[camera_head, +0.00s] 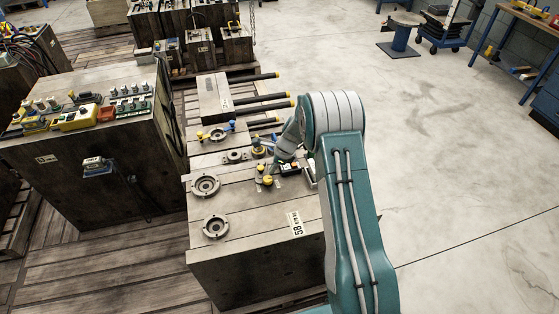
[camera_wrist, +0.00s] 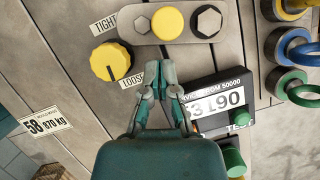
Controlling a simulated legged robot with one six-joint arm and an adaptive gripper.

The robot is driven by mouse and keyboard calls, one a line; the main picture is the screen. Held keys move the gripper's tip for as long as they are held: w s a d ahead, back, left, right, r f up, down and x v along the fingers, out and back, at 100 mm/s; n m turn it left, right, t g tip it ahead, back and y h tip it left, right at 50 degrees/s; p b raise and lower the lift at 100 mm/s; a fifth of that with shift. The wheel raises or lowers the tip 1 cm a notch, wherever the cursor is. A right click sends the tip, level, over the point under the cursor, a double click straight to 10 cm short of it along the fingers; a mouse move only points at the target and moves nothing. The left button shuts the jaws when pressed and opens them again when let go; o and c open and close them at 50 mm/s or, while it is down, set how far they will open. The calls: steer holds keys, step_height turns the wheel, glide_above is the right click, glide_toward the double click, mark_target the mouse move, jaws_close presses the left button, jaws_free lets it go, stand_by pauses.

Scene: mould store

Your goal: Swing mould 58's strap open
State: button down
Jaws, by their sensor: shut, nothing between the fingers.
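Mould 58 (camera_head: 250,262) is a large wooden-toned block with a 58 label (camera_head: 295,224), which also shows in the wrist view (camera_wrist: 45,122). On its top is a grey strap plate (camera_wrist: 188,33) with a yellow round cap (camera_wrist: 167,22) between hex bolts. A yellow knob (camera_wrist: 110,61) sits beside it, between TIGHT (camera_wrist: 104,24) and LOOSE (camera_wrist: 132,81) labels; its dark mark lies on its lower side. My gripper (camera_wrist: 160,78) is shut and empty, its tips just below the strap and right of LOOSE. In the head view my arm partly hides this area.
A meter box (camera_wrist: 215,103) with a lit display and green TEST button (camera_wrist: 233,160) stands right of my gripper. Coloured rings (camera_wrist: 290,48) are at the right edge. Two round steel rings (camera_head: 205,186) lie on the mould's left side. Clear floor (camera_head: 460,150) lies right.

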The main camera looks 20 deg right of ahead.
steer(key=shift+x, duration=0.95)
steer(key=shift+d+f, duration=0.1)
steer(key=shift+d, duration=0.3)
steer(key=shift+s+a+m, duration=0.2)
steer(key=shift+a+m, duration=0.5)
steer(key=shift+a, duration=0.45)
steer(key=shift+d, duration=0.25)
steer(key=shift+d+r, duration=0.15)
steer(key=shift+r, duration=0.1)
steer(key=v, duration=0.9)
steer(key=shift+s+r, duration=0.15)
steer(key=shift+s, duration=0.3)
